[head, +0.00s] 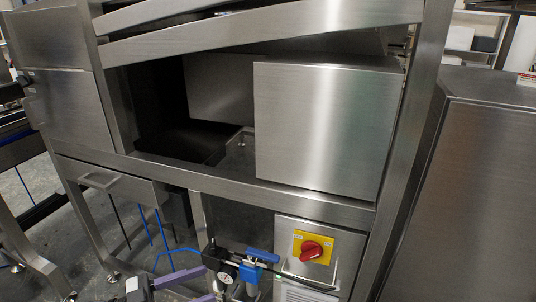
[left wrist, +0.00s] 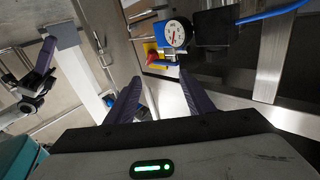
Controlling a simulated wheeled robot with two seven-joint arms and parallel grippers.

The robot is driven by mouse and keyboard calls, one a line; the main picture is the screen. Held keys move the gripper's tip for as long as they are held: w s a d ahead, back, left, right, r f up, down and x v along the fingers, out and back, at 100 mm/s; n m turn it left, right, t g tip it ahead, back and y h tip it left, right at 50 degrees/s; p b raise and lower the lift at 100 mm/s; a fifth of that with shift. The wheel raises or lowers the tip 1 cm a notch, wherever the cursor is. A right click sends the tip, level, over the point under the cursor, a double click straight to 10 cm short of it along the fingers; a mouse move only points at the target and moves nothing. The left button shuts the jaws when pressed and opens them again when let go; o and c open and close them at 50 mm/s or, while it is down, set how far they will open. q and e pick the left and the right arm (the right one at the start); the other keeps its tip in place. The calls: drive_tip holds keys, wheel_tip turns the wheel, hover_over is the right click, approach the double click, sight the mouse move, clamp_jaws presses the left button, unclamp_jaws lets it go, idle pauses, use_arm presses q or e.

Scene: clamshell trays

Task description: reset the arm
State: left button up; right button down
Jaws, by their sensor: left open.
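My left gripper (head: 207,283) is low in the head view, at the bottom edge, with its purple fingers apart beside the gauge fittings. In the left wrist view its two purple fingers (left wrist: 160,80) are spread with nothing between them. What looks like part of my other arm, with a purple piece and black joints (left wrist: 38,80), shows at the left of the left wrist view; its jaws cannot be made out.
A steel machine (head: 330,125) with an open bay fills the head view. Just past my left gripper are a round pressure gauge (head: 227,274), a blue valve (head: 262,256) and a red knob (head: 312,250) on a yellow plate. A steel cabinet (head: 480,190) stands at right.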

use_arm(q)
drive_tip(key=w+d+n+t+y, duration=0.3)
drive_tip(key=n+t+y, duration=0.3)
drive_tip(key=t+y, duration=0.1)
drive_tip(key=s+a+f+n+g+y, duration=0.45)
drive_tip(key=s+a+n+y, duration=0.2)
drive_tip(key=s+y, duration=0.25)
drive_tip(key=s+a+f+g, duration=0.1)
drive_tip(key=s+g, duration=0.2)
drive_tip(key=s, duration=0.7)
drive_tip(key=s+a+g, duration=0.2)
drive_tip(key=s+g, duration=0.2)
drive_tip(key=s, duration=0.5)
drive_tip(key=w+d+f+t+h, duration=0.2)
drive_tip(key=w+d+f+t, duration=0.35)
drive_tip(key=d, duration=0.25)
wheel_tip(320, 180, up, 10)
drive_tip(key=s+a+p, duration=0.1)
drive_tip(key=p, duration=1.4)
drive_tip(key=shift+a+p, duration=0.2)
drive_tip(key=shift+p, duration=0.1)
use_arm(e)
wheel_tip(320, 180, up, 9)
drive_tip(key=s+d+g, duration=0.1)
drive_tip(key=shift+d+n+h, duration=0.15)
drive_tip(key=shift+n+h, duration=0.15)
drive_tip(key=shift+h, duration=0.1)
